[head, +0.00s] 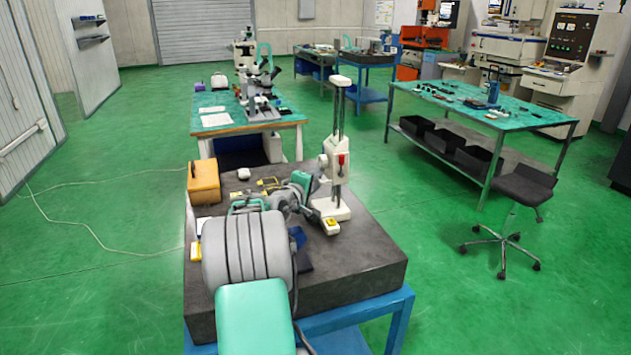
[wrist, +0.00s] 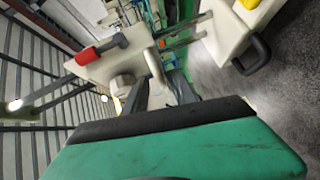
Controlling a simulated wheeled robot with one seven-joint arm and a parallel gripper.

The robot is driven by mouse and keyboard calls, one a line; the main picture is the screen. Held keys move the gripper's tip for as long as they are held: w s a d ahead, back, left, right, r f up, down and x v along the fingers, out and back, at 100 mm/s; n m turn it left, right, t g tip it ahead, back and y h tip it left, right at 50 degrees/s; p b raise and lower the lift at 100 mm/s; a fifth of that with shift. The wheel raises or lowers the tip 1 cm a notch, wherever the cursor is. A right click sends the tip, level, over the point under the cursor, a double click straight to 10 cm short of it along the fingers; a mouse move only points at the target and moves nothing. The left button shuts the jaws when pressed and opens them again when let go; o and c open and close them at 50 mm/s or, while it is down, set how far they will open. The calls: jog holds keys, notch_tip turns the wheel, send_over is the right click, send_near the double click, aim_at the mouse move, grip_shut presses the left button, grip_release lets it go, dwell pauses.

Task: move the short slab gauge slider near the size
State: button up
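The short slab gauge is a white upright stand with a metal column (head: 337,115) on the dark granite slab. Its white slider (head: 330,165) carries a red part and sits partway up the column. The slider shows at upper left in the wrist view (wrist: 118,62), with a red grip. The gauge's white base (head: 334,213) has a yellow patch. My gripper (head: 312,200) is beside the gauge, below the slider. In the wrist view its two dark fingers (wrist: 158,88) stand apart, with pale surface visible between them; I see no clear grasp. Any size marking is too small to read.
The granite slab (head: 350,262) also bears an orange box (head: 203,182) at left and small tools. Its right front is bare. A microscope table (head: 215,128) stands behind, a workbench (head: 480,105) and a stool (head: 523,187) to the right. Green floor lies open between them.

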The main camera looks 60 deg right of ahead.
jog(key=a+r+b, duration=0.1)
jog(key=a, duration=0.6)
jog(key=shift+a+r+b, duration=0.15)
jog(key=shift+a+b, duration=0.2)
jog(key=shift+s, duration=0.1)
